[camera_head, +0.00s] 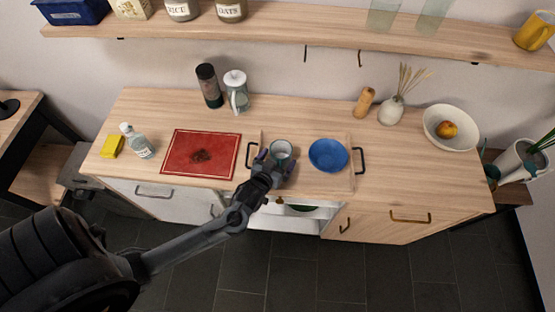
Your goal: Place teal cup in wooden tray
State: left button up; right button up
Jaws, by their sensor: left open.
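The teal cup (281,151), pale inside, shows in the left half of the wooden tray (336,184), close to its left handle. From this angle I cannot tell for sure whether its base touches the tray floor. The tray lies on the counter and has a dark handle at each end; a blue bowl (329,155) sits in its right half. My left gripper (275,161) is open at the near side of the cup, its fingertips spread to either side of it. The gripper hides the cup's lower front and part of the tray's near edge. My right gripper is not in view.
A red cutting board (201,154) lies left of the tray. A dark grinder (209,86) and a glass press (236,91) stand behind. A soap bottle (137,142) and yellow sponge (111,146) are at left. A white fruit bowl (449,127) is at right. Counter right of the tray is clear.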

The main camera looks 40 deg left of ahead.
pick_arm(q)
jog(key=p+v, duration=0.1)
jog(key=v, duration=1)
jog(key=shift+s+d, duration=0.1)
jog(key=s+d+r+m+g+h, duration=0.3)
jog(key=s+d+m+g+h, duration=0.1)
jog(key=s+g, duration=0.5)
jog(key=shift+s+d+m, duration=0.8)
jog(key=shift+s+d, duration=0.05)
jog(key=shift+d, duration=0.25)
